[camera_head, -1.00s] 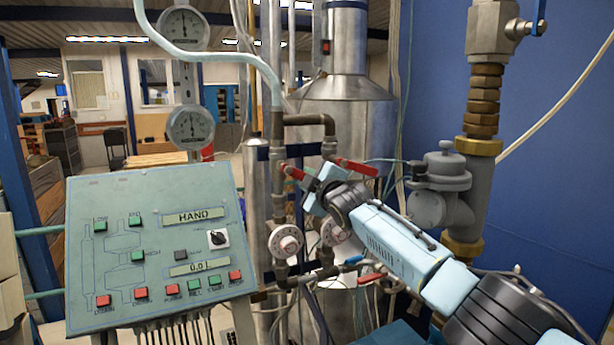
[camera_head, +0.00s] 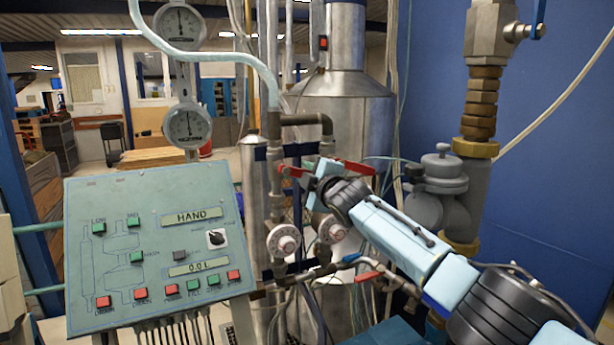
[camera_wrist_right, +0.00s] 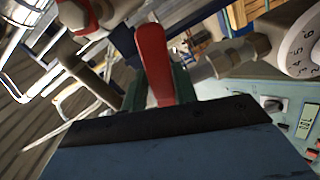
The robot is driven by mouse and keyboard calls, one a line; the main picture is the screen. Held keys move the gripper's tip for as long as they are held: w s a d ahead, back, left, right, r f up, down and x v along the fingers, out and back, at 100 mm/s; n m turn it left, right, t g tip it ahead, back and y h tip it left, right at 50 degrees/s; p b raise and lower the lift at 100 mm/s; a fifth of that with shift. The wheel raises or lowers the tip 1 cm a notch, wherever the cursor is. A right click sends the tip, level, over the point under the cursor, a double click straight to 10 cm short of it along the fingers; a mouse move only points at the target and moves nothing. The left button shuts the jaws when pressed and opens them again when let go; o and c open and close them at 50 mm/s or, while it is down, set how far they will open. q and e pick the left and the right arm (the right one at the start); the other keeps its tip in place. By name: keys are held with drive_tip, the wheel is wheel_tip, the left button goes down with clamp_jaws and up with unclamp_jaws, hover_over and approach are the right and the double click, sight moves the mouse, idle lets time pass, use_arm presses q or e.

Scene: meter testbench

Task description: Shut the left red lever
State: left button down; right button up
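The left red lever (camera_head: 291,170) is on the left pipe, below the bent dark pipe, and lies close to level in the head view. My right gripper (camera_head: 313,175) is at its right end and hides part of it. In the right wrist view a red lever (camera_wrist_right: 153,62) stands between the two greenish fingers, with very little room on either side. I cannot tell whether the fingers press on it. The right red lever (camera_head: 358,168) shows just behind my right gripper. My left gripper is not in view.
A green control panel (camera_head: 150,245) stands at the left. Two white round dials (camera_head: 284,241) sit on the pipes below the levers. A blue-handled valve (camera_head: 350,258) and a lower red handle (camera_head: 368,276) are beneath my right arm. Grey pipework (camera_head: 440,185) stands to the right.

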drive_tip(key=o, duration=0.3)
drive_tip(key=shift+s+f, duration=0.1)
drive_tip(key=b+v, duration=0.4)
drive_tip(key=v, duration=0.9)
idle(0.4)
drive_tip(key=shift+s+d, duration=0.1)
drive_tip(key=shift+d, duration=0.05)
